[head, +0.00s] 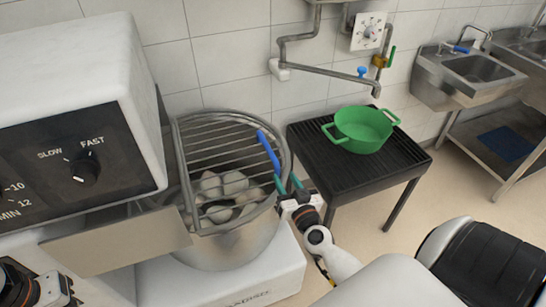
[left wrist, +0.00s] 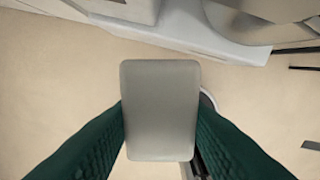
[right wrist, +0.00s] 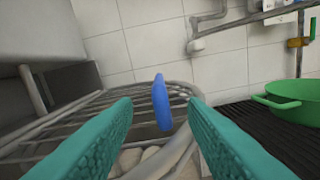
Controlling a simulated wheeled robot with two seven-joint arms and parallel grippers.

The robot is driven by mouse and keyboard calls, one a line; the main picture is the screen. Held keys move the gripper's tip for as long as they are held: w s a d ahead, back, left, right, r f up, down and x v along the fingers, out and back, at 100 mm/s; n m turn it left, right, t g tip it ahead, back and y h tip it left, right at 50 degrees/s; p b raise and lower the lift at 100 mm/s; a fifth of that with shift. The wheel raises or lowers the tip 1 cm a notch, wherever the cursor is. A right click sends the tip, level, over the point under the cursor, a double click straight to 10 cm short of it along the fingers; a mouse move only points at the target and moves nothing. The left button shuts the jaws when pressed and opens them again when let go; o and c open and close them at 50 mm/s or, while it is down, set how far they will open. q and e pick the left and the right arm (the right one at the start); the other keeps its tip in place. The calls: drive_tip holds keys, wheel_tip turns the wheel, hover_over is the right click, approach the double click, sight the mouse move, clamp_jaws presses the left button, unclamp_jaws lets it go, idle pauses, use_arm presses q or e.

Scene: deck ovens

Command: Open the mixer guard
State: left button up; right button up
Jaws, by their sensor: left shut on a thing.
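The mixer guard (head: 215,140) is a wire grille lying over the steel bowl (head: 235,248), with pale lumps (head: 225,190) visible below. A blue handle (head: 268,152) stands at its right rim; it also shows in the right wrist view (right wrist: 161,102). My right gripper (head: 289,184) is open at the near right of the handle. In the right wrist view its fingers (right wrist: 160,108) are apart with the handle ahead between them, seemingly not gripped. My left gripper (left wrist: 160,120) is shut on a grey rounded rectangular piece (left wrist: 160,95) above the floor.
The white mixer head (head: 75,75) with a dark control panel (head: 70,155) stands left of the bowl. A green pot (head: 362,130) sits on a black slatted table (head: 335,180) at the right. A pipe tap (head: 325,72) is on the tiled wall behind. Sinks (head: 470,75) stand further right.

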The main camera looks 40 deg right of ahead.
sight(276, 163)
drive_tip(key=x, duration=1)
drive_tip(key=shift+w, duration=0.15)
clamp_jaws()
